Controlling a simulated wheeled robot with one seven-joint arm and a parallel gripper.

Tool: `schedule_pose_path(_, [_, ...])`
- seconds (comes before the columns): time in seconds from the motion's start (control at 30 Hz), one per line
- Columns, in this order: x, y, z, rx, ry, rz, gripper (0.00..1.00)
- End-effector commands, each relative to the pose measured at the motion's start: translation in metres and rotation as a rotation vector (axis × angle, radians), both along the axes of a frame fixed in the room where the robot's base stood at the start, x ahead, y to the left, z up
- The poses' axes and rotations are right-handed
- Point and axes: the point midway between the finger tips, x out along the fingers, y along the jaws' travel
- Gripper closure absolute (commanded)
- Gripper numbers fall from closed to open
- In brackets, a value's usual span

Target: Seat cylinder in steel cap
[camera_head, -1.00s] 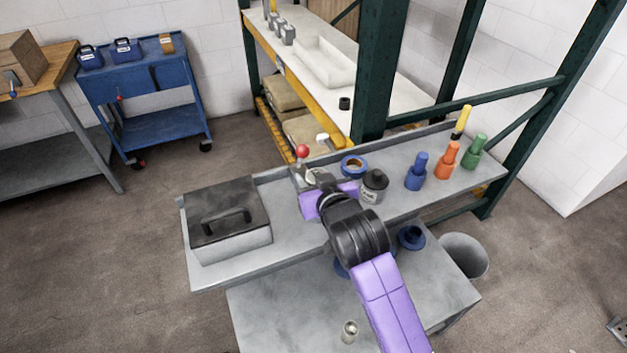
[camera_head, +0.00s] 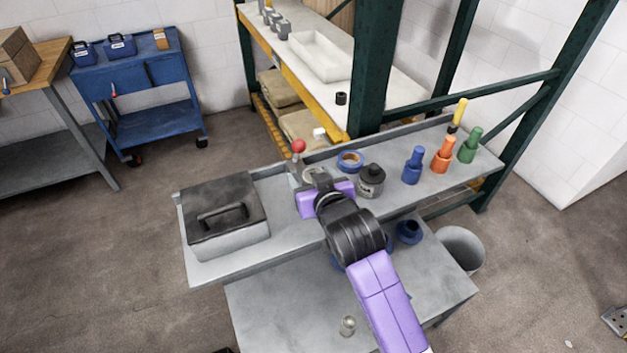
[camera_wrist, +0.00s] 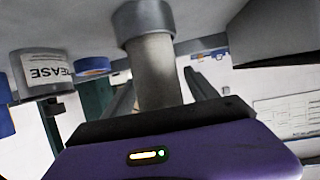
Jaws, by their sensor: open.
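In the wrist view, which is upside down, a pale grey cylinder (camera_wrist: 157,75) stands with one end in a round steel cap (camera_wrist: 146,18) on the grey tray surface. The cylinder looks in line with the cap; how deep it sits cannot be told. My gripper (camera_wrist: 160,86) is open, with one finger on each side of the cylinder. Its other end is hidden behind my gripper's body. In the head view, my gripper (camera_head: 320,180) is low over the middle of the tray, and it mostly hides the cylinder and cap.
A grease can (camera_head: 371,181) and a blue tape roll (camera_head: 350,161) are close on the right. A red-knobbed lever (camera_head: 298,147) stands just behind. A lidded grey box (camera_head: 225,217) is on the left. Blue, orange and green bottles are farther right.

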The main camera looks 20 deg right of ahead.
Motion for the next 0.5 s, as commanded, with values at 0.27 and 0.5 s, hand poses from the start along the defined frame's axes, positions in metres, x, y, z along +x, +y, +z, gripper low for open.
schedule_pose_path(0.27, [-0.031,0.004,0.014,0.000,-0.003,0.001,0.33])
schedule_pose_path(0.5, [-0.076,0.008,0.032,0.000,-0.001,0.000,0.33])
